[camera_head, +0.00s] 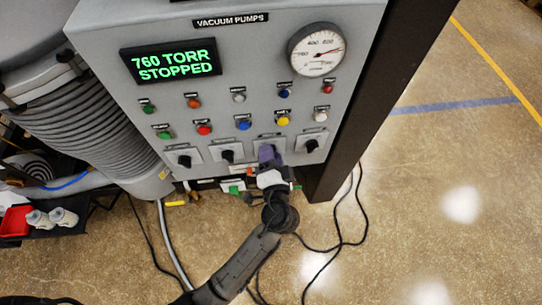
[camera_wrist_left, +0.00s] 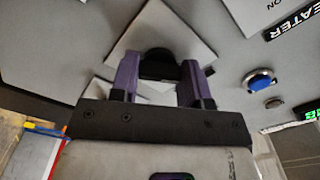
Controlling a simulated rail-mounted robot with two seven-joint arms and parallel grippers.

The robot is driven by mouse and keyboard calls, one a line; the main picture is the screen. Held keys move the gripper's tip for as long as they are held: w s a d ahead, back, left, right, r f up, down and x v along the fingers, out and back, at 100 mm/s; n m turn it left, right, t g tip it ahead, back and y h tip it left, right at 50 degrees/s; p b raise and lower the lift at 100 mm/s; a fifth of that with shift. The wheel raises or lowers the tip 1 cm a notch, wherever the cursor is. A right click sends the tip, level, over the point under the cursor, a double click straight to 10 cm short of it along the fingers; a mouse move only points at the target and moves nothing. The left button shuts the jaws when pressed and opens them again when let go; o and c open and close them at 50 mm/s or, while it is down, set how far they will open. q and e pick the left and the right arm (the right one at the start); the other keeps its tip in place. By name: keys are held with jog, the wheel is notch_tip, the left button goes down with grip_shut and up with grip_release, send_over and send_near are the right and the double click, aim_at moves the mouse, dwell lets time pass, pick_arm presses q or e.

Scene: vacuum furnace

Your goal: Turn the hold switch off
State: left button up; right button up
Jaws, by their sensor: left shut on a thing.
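The grey control panel (camera_head: 240,70) has a bottom row of black rotary switches on light square plates. My left gripper (camera_head: 269,155) is at the third switch from the left in that row and hides its knob in the head view. In the left wrist view the purple fingers of the left gripper (camera_wrist_left: 157,78) are shut on a black switch knob (camera_wrist_left: 157,62), one finger on each side. The knob's square plate (camera_wrist_left: 175,30) shows behind it. The switch labels are too small to read, so I cannot tell which one is marked hold. My right gripper is not in view.
Other black switches (camera_head: 185,160) (camera_head: 228,155) (camera_head: 312,146) sit on both sides. Rows of coloured buttons, a green display (camera_head: 170,60) and a round gauge (camera_head: 317,50) are above. A dark post (camera_head: 360,90) stands right of the panel. Cables lie on the floor below.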

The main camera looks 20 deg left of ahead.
pick_arm(q)
jog(key=o, duration=0.9)
jog(key=b+v, duration=0.1)
jog(key=v, duration=0.6)
jog(key=shift+s+d, duration=0.2)
